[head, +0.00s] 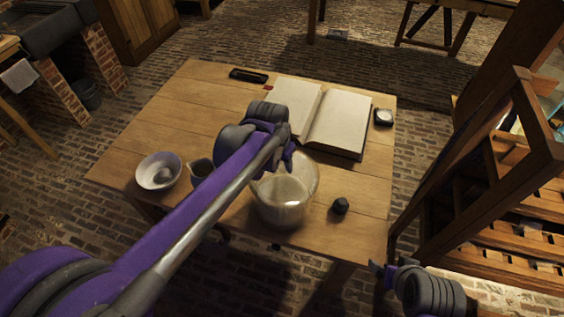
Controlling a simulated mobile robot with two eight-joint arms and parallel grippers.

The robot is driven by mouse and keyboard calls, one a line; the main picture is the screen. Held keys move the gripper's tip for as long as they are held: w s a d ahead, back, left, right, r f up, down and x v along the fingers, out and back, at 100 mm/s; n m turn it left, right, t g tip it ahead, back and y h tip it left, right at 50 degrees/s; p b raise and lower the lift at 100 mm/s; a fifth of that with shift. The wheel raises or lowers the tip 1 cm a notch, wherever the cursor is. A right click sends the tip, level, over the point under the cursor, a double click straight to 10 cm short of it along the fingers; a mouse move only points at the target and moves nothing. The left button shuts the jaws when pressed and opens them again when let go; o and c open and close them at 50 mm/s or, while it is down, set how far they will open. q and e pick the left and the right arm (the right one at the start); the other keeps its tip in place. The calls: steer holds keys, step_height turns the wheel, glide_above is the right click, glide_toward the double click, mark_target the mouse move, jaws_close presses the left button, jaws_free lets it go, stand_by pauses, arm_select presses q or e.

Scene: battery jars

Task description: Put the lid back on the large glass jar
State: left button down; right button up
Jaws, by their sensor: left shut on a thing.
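The large glass jar (283,210) stands upright near the front edge of the wooden table, clear with a pale look inside. My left gripper (287,160) is over the jar's far rim, its arm crossing from the lower left. It is shut on what looks like the clear glass lid (309,172), a round edge at the jar's top. The arm hides part of it, and I cannot tell whether the lid touches the rim. My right gripper (383,274) is low, off the table's front right corner; its finger opening is unclear.
On the table (190,105) are an open book (337,122), a white bowl (159,171), a dark jug (201,169) partly behind my arm, a small black object (340,206), a round dial (383,117) and a black case (248,75). A wooden rack (500,190) stands at right.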

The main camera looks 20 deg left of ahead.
stand_by(0.8)
arm_select(q)
steer(key=shift+c, duration=2.2)
jaws_free()
steer(key=shift+o, duration=0.4)
steer(key=shift+f, duration=0.1)
steer(key=o, duration=0.4)
steer(key=shift+c, duration=0.2)
steer(key=shift+r+p, duration=1.9)
steer(key=shift+r, duration=1.7)
arm_select(e)
steer(key=shift+t, duration=0.3)
steer(key=r, duration=0.1)
steer(key=w+r, duration=0.1)
steer(key=r, duration=0.1)
steer(key=w+r, duration=0.1)
steer(key=r, duration=0.1)
steer(key=shift+w+r, duration=0.15)
arm_select(q)
steer(key=shift+f, duration=0.1)
